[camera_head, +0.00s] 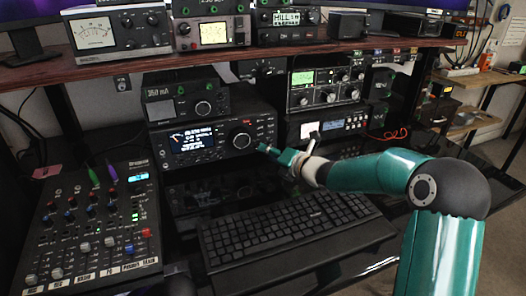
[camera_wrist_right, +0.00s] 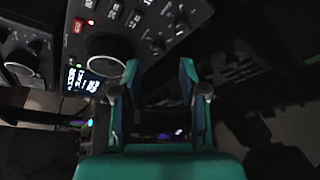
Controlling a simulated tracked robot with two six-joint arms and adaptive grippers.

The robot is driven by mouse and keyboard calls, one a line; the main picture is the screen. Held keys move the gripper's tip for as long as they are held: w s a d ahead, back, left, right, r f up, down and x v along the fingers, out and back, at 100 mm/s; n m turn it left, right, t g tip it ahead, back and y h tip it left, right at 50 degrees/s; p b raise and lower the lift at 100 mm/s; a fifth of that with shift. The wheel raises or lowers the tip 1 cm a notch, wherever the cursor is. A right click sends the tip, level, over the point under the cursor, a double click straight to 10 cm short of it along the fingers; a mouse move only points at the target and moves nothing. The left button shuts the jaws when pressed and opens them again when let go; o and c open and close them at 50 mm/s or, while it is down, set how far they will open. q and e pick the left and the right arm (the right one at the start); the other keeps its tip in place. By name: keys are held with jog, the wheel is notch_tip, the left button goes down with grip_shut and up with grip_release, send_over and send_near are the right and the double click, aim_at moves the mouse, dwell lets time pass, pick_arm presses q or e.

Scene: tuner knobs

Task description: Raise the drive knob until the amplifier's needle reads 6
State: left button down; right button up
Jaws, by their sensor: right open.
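A black radio (camera_head: 184,165) with a lit screen and a large round knob (camera_head: 241,138) stands in the middle of the desk. The large knob also shows in the right wrist view (camera_wrist_right: 106,55). I cannot read which knob is the drive knob. A box with a white needle meter (camera_head: 309,130) and a blue display stands right of the radio; its needle reading is too small to tell. I cannot tell which box is the amplifier. My right gripper (camera_head: 267,149) is just right of and below the large knob, apart from it. In the right wrist view its fingers (camera_wrist_right: 150,78) are spread and empty.
A keyboard (camera_head: 285,226) lies in front, below my right arm. A mixer (camera_head: 88,225) with several knobs is at left. A small box (camera_head: 186,104) sits on the radio. A wooden shelf (camera_head: 130,63) above holds several meters and boxes, including a large needle meter (camera_head: 93,33).

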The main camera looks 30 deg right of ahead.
jog(key=shift+x, duration=2)
jog(key=shift+c, duration=0.3)
grip_shut()
